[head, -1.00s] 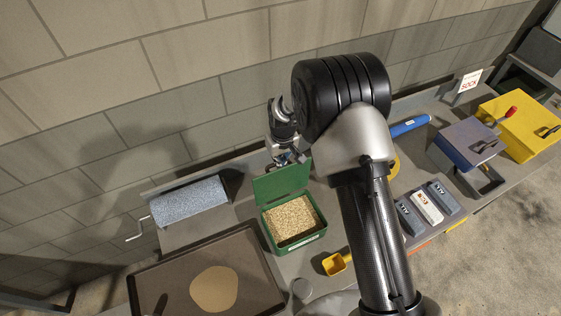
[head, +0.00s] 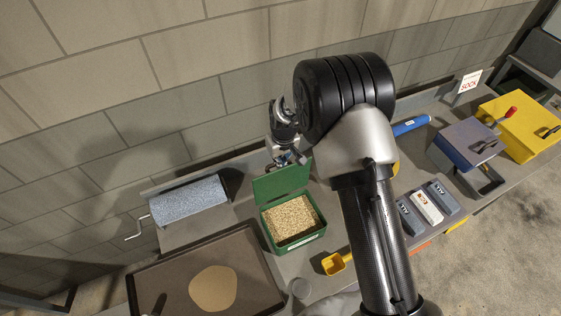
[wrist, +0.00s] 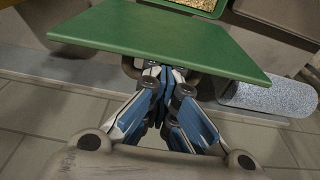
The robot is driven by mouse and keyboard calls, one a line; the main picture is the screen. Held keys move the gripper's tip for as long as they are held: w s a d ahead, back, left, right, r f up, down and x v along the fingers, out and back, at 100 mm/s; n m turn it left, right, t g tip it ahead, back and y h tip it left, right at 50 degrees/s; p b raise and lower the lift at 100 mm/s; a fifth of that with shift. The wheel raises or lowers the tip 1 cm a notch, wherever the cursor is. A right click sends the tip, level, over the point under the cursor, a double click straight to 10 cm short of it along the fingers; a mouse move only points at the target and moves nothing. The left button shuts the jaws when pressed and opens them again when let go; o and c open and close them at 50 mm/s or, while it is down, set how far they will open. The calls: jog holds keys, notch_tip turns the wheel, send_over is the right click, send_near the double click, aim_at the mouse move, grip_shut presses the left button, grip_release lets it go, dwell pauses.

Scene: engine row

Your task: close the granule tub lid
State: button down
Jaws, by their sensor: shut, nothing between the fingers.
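The green granule tub (head: 296,246) stands on the bench with pale tan granules (head: 291,220) inside. Its green lid (head: 281,183) is open and stands raised along the tub's back edge. My gripper (head: 289,160) is behind the lid's upper edge, on the wall side, with its tips partly hidden. In the wrist view my gripper (wrist: 160,72) is shut and empty, its tips right at the back face of the lid (wrist: 165,38). I cannot tell if they touch it. A strip of the granules (wrist: 200,3) shows beyond the lid.
A grey speckled roll (head: 188,200) with a crank lies left of the tub; it also shows in the wrist view (wrist: 268,97). A dark tray (head: 255,265) is in front left. A yellow scoop (head: 335,263) lies right. The block wall (head: 210,100) is close behind.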

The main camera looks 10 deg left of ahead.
jog(key=c, duration=2.3)
grip_release()
jog(key=shift+s+d+f, duration=0.1)
jog(key=shift+s+f, duration=0.3)
jog(key=shift+s, duration=0.1)
jog(key=o, duration=1.9)
jog(key=shift+w+r, duration=0.2)
jog(key=shift+w, duration=0.15)
jog(key=shift+o, duration=0.2)
jog(key=shift+r, duration=0.15)
notch_tip(320, 180, up, 12)
jog(key=s, duration=0.1)
jog(key=shift+s+d, duration=0.2)
jog(key=shift+d, duration=0.25)
jog(key=shift+f, duration=0.2)
jog(key=shift+c, duration=0.2)
